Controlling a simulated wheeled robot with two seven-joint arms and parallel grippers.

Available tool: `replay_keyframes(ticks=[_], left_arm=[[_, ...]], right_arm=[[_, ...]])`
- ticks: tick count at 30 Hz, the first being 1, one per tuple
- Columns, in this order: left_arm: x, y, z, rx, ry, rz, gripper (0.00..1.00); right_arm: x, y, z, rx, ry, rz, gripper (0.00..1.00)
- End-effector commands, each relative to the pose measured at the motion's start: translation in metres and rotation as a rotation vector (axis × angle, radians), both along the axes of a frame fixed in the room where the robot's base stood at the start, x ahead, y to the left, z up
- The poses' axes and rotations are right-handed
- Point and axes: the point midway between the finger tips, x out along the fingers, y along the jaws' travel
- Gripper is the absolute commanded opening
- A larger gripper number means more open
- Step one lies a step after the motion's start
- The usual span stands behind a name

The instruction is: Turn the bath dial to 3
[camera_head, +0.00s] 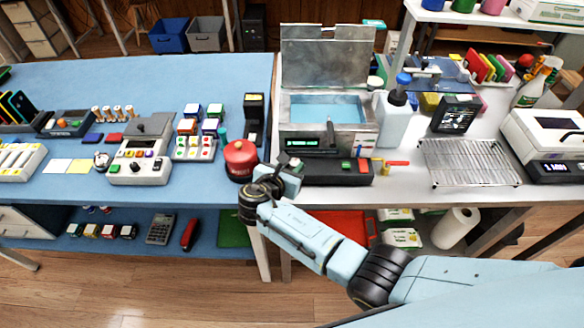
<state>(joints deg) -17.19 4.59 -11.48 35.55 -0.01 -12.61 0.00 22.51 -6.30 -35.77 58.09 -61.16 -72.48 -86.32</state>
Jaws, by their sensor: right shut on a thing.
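The bath (354,140) is a metal tank with blue liquid inside and its lid (325,62) standing open. A black control panel (335,174) with a green and a red button runs along its front. My right gripper (291,167) is shut at the left end of this panel, on the bath dial. The gripper covers the dial, so its pointer and number marks cannot be read. My left gripper is out of view.
A red round button (240,158) stands just left of my right gripper, at the blue table's edge. A white bottle (394,120) and a wire rack (468,163) stand right of the bath. My right arm crosses the front table edge.

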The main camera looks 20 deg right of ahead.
Motion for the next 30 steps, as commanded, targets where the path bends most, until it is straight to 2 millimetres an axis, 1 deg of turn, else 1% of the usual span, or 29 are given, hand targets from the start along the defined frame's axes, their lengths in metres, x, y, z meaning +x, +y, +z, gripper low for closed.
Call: replay_keyframes(ticks=[6, 17, 18, 23, 30], left_arm=[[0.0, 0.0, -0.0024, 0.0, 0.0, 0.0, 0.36], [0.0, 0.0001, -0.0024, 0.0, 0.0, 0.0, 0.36], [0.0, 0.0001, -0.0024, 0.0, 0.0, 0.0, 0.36], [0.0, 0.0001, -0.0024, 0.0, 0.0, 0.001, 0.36], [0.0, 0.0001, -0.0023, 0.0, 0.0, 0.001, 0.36]], right_arm=[[0.0001, 0.0004, -0.001, 0.0, 0.002, -0.034, 0.06], [0.0001, 0.0002, -0.0009, 0.0, 0.002, -0.037, 0.06], [0.0001, 0.0002, -0.0009, 0.001, 0.003, -0.037, 0.3], [0.0002, 0.0002, -0.0008, 0.001, 0.002, -0.036, 0.5], [0.0004, 0.0003, -0.0004, 0.0, 0.001, -0.036, 0.5]])
